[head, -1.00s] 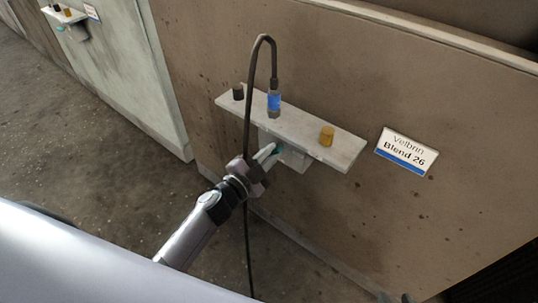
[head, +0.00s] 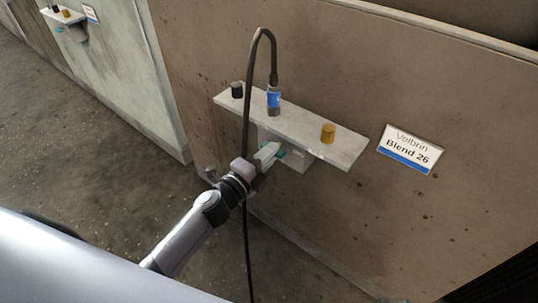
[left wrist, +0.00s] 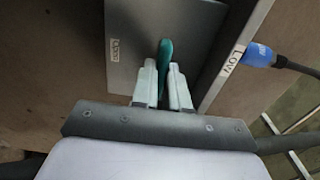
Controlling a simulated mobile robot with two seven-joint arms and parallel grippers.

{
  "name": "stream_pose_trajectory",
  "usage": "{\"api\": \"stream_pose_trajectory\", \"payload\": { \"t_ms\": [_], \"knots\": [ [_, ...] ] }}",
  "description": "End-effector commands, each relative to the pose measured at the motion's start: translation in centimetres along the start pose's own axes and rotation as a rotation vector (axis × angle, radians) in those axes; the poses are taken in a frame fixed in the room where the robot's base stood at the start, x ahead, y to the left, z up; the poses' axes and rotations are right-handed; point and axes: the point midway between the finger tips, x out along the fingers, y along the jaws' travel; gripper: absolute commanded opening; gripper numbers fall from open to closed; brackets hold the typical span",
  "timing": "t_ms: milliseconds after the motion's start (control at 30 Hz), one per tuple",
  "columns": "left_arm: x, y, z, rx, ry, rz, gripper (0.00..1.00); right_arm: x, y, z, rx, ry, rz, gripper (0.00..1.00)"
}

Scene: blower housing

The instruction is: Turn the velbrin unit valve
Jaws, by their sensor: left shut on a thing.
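The Velbrin unit is a pale shelf (head: 310,132) with a box under it on the brown wall, beside a sign (head: 409,149) reading "Velbrin Blend 26". Its teal valve handle (head: 281,154) shows at my left gripper's fingertips, below the shelf. My left gripper (head: 272,150) is shut on this handle. In the left wrist view the teal handle (left wrist: 165,58) stands between the two pale fingers, in front of a grey plate (left wrist: 190,22). A small label (left wrist: 114,50) is left of the handle, its text hard to read. My right gripper is not in view.
A black hose (head: 247,125) loops over the shelf to a blue-banded connector (head: 274,100) and hangs beside my left gripper. A black cap (head: 237,90) and a yellow cap (head: 328,134) stand on the shelf. Another similar shelf (head: 63,17) is on the far left wall.

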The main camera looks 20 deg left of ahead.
Motion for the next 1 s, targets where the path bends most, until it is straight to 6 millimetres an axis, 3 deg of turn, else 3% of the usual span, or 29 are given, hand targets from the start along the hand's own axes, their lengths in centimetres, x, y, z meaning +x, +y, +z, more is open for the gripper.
{"api": "stream_pose_trajectory", "payload": {
  "t_ms": [600,633,700,1000],
  "knots": [
    [-0.08,0.16,0.06,0.045,-0.001,0.003,0.00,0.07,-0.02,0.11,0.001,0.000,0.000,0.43],
    [-0.08,0.16,0.06,0.045,-0.001,0.003,0.20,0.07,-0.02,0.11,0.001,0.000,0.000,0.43],
    [-0.07,0.15,0.05,0.044,-0.001,0.003,0.39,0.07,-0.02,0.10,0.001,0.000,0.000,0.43],
    [-0.11,0.06,0.02,0.041,0.000,0.001,0.39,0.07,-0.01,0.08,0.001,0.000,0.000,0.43]
  ]
}}
